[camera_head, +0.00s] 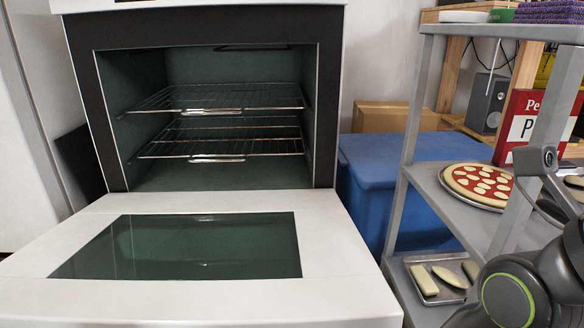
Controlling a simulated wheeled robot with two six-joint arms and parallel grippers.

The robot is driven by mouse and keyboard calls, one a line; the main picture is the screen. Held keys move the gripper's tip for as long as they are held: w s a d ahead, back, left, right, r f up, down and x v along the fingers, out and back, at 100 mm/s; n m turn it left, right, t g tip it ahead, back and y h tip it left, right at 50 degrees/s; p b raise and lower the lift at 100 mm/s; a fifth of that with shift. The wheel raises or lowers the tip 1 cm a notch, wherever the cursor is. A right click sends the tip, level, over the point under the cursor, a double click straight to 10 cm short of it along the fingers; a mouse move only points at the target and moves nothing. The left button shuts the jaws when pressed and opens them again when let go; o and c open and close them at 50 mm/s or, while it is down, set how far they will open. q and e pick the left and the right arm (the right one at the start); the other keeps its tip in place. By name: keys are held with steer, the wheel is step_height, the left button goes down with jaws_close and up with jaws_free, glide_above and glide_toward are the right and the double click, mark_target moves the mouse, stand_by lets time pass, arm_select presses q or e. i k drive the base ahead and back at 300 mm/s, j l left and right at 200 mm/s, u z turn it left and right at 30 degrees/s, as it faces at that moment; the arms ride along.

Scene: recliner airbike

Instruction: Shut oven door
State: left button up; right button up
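The white oven (329,97) stands in front of me with its cavity open. Two wire racks (215,97) sit inside, and both look empty. The oven door (340,250) is folded down, lying about flat toward me, with its dark glass window (200,245) facing up. Its near edge runs along the bottom of the view. A dark part of my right arm shows at the lower right, in front of the shelf and apart from the door. Neither of my grippers can be seen.
A grey metal shelf (412,130) stands right of the door, holding a pizza (480,186) and a tray (440,295) of dough pieces. A blue box (375,165) and a cardboard box (385,117) are behind it. A red box (530,120) stands farther right.

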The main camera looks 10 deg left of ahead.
mark_target(290, 258)
steer(key=k, duration=1)
